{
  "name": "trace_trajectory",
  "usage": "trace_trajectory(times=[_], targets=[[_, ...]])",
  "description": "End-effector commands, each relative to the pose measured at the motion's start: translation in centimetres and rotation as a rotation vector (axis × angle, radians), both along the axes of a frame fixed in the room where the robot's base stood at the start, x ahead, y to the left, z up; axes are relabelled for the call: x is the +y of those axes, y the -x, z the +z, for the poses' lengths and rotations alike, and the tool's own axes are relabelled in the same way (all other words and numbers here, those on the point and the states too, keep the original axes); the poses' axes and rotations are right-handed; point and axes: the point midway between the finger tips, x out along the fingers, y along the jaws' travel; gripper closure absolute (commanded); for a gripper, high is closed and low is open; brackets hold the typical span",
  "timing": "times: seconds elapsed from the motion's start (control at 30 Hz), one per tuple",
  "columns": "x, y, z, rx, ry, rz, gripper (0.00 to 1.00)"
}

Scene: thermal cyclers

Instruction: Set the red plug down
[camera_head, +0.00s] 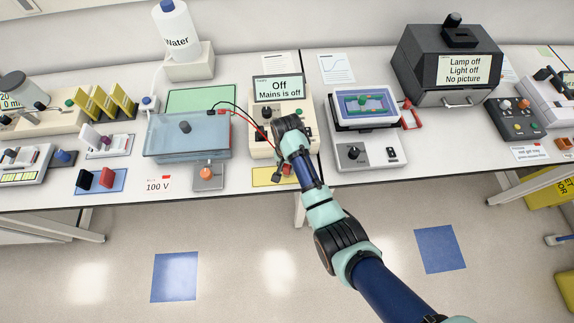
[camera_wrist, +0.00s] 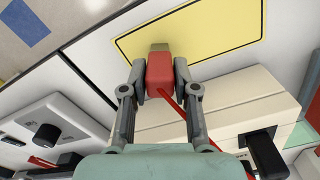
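The red plug (camera_wrist: 160,80) is between the two fingers of my gripper (camera_wrist: 160,70) in the wrist view, with a finger pressed on each side. A grey-brown tip shows at its far end, and a red lead runs from it to the lower right. The tip overlaps the near part of a yellow black-bordered pad (camera_wrist: 205,28) in the picture; I cannot tell whether it touches. In the head view the yellow pad (camera_head: 264,178) lies at the bench's front edge, in front of the power supply (camera_head: 263,150), and my gripper (camera_head: 284,171) is over its right side, small and partly hidden.
The power supply's display (camera_head: 279,88) reads "Off, Mains is off". A blue-lidded gel tank (camera_head: 187,135) with red and black leads stands to the left. A white instrument with a blue-framed tray (camera_head: 368,105) stands to the right. The bench edge is close in front.

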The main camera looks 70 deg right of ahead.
Motion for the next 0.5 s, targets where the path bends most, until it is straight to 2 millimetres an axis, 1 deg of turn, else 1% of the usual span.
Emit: trace_trajectory(times=[0.03, 0.1, 0.37, 0.47, 0.5], targets=[[0.0, 0.0, 0.0, 0.000, 0.000, 0.000, 0.59], [0.0, 0.0, 0.0, 0.000, 0.000, 0.000, 0.49], [0.0, 0.0, 0.1, 0.000, 0.000, 0.000, 0.49], [0.0, 0.0, 0.8, 0.000, 0.000, 0.000, 0.49], [0.0, 0.0, 1.3, -0.001, 0.001, 0.000, 0.49]])
